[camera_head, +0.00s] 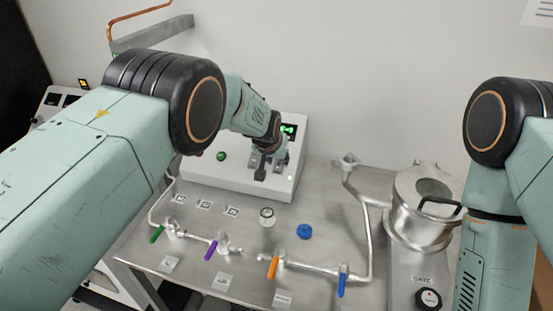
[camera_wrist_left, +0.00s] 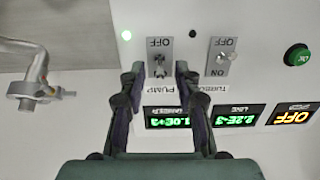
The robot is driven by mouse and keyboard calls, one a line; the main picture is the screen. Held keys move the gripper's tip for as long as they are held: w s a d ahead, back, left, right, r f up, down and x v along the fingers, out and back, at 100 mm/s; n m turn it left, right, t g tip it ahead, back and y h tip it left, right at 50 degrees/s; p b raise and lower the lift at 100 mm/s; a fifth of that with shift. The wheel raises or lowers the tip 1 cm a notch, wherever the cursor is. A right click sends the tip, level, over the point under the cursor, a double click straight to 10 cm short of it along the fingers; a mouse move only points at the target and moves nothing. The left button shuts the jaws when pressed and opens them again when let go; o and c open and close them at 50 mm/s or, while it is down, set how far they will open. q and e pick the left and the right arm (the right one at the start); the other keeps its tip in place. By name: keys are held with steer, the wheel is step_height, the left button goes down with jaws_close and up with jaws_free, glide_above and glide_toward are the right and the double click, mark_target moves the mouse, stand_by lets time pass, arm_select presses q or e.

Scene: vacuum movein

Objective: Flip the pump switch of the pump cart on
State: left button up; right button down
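The pump cart's white control box (camera_head: 215,173) stands at the back of the steel table. My left gripper (camera_head: 270,168) is in front of its sloped panel and hides part of it. In the left wrist view, the pump switch plate (camera_wrist_left: 159,48), marked OFF and PUMP, lies between the fingertips of my left gripper (camera_wrist_left: 160,72). The fingers are apart, one on each side of the small toggle; contact with it cannot be told. My right gripper is out of view.
The turbo switch (camera_wrist_left: 223,57) sits close beside the pump switch, then a green button (camera_wrist_left: 297,55). Lit displays (camera_wrist_left: 205,115) are nearby. Pipes with coloured valve handles (camera_head: 273,267) and a steel chamber (camera_head: 420,225) stand on the table (camera_head: 330,225).

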arm_select(q)
steer(key=v, duration=1.2)
steer(key=shift+s+a, duration=0.1)
steer(key=shift+a, duration=0.05)
stand_by(0.3)
